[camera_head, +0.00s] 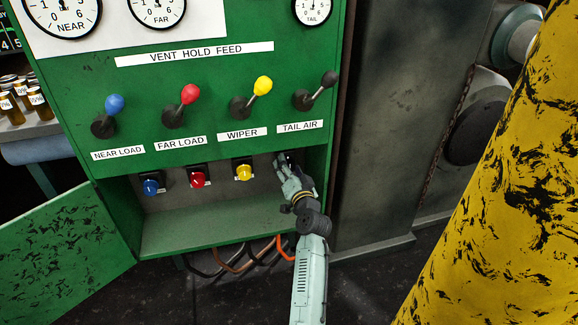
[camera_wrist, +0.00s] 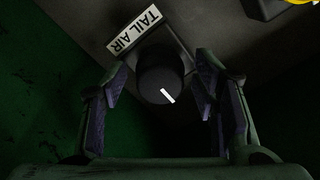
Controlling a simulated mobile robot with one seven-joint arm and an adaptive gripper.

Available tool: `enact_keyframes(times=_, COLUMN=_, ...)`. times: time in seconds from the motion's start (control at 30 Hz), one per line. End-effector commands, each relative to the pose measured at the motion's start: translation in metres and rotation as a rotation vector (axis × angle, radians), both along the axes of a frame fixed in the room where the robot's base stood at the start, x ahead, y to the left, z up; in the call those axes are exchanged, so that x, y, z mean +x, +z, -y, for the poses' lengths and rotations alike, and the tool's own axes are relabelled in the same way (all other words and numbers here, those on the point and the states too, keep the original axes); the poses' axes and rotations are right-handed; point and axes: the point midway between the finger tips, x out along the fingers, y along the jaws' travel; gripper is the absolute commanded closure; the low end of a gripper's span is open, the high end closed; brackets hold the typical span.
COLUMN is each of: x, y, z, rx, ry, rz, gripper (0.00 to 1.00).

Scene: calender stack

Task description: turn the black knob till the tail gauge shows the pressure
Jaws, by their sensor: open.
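The black knob (camera_wrist: 161,77) shows between my open fingers in the wrist view, with a white pointer mark and a TAIL AIR label (camera_wrist: 135,31) beside it. My gripper (camera_wrist: 163,97) is open around the knob's sides, and a gap shows on both sides. In the head view my gripper (camera_head: 288,163) reaches to the right end of the lower row and mostly hides the knob. The tail gauge (camera_head: 313,8) is at the top right, cut by the frame edge; its needle cannot be read. The black-tipped TAIL AIR lever (camera_head: 318,88) stands above my gripper.
Blue (camera_head: 151,187), red (camera_head: 198,180) and yellow (camera_head: 244,173) knobs sit left of my gripper in the same recess. Blue, red and yellow levers stand above. The green door (camera_head: 62,250) hangs open at left. A yellow column (camera_head: 500,180) stands at right.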

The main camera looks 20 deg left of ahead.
Motion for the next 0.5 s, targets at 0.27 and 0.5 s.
enact_keyframes(times=0.27, x=0.0054, y=0.0000, z=-0.0038, rx=-0.001, ry=0.000, rz=0.001, gripper=0.46)
enact_keyframes(times=0.5, x=0.0051, y=0.0000, z=-0.0036, rx=-0.001, ry=0.000, rz=0.001, gripper=0.55)
